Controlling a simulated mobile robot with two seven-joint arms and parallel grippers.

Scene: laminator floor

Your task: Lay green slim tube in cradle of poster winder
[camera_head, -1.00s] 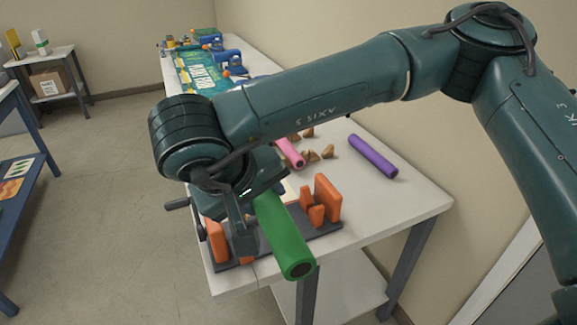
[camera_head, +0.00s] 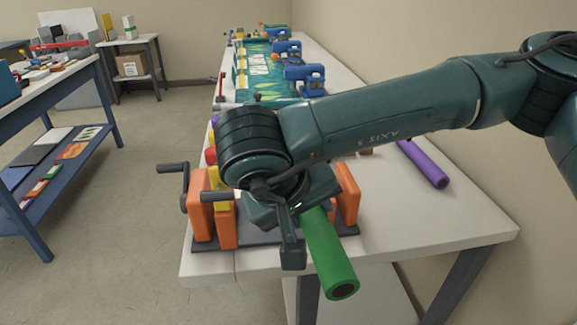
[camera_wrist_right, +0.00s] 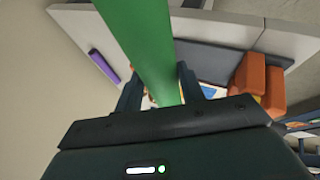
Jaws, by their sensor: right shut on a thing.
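The green slim tube (camera_head: 328,258) is held by my right gripper (camera_head: 300,215), one end pointing toward the camera. In the right wrist view the tube (camera_wrist_right: 143,40) runs up from between the gripper's fingers (camera_wrist_right: 160,92). The poster winder has orange uprights (camera_head: 201,205) on a dark base, with a crank handle (camera_head: 170,168) at its left. The tube is over the winder's right part, near the right orange uprights (camera_head: 348,190). My right wrist hides the winder's middle, so I cannot tell whether tube and cradle touch. My left gripper is out of view.
A purple tube (camera_head: 423,163) lies on the white table (camera_head: 440,215), right of my arm. Blue clamps (camera_head: 304,76) and a green poster (camera_head: 262,65) are farther back. A blue workbench (camera_head: 85,82) stands at left, with open floor between. A wall borders the table's right.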

